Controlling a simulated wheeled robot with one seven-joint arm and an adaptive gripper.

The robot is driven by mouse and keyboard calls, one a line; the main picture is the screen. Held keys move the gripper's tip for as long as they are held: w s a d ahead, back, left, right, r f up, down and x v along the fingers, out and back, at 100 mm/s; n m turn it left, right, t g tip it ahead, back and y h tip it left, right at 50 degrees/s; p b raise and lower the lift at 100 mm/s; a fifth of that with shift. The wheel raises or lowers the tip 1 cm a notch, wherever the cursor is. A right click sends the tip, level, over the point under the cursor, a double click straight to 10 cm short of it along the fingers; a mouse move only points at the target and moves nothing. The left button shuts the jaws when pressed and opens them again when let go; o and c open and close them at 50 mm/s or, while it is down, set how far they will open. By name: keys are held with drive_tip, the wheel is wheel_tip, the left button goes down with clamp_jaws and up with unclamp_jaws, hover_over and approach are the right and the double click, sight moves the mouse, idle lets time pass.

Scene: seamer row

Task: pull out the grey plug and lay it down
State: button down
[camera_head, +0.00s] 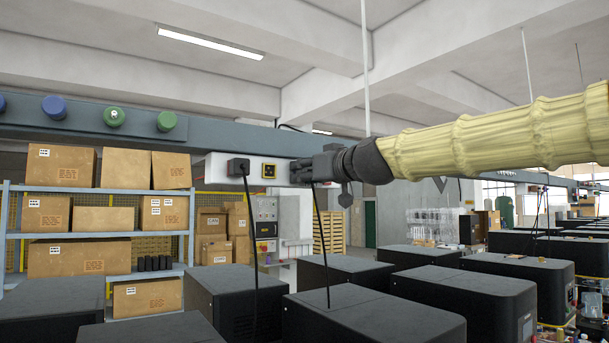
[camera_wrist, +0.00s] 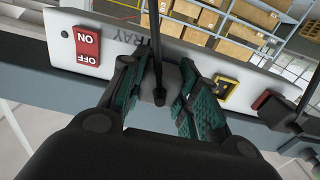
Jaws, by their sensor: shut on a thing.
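The grey plug (camera_wrist: 172,80) is between the teal-padded fingers of my gripper (camera_wrist: 163,92) in the wrist view, with its dark cable running up over it. My gripper is shut on the plug, close against the white panel (camera_wrist: 120,32). In the head view my gripper (camera_head: 300,172) is at the panel's right part and hides the plug. The cable (camera_head: 321,235) hangs down below it. Whether the plug is fully seated cannot be told. Letters ending in "RAY" show on the panel beside the fingers.
A yellow-rimmed socket (camera_head: 269,171) and a black plug (camera_head: 238,168) with a hanging cable are left of my gripper. A red ON/OFF switch (camera_wrist: 87,47) is on the panel. Dark box-shaped machines (camera_head: 375,318) stand below; cartons (camera_head: 60,167) fill shelves at left.

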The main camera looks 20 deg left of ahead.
drive_tip(key=shift+s+d+f, duration=0.1)
drive_tip(key=shift+b+v, duration=1.35)
drive_tip(key=shift+v, duration=1.55)
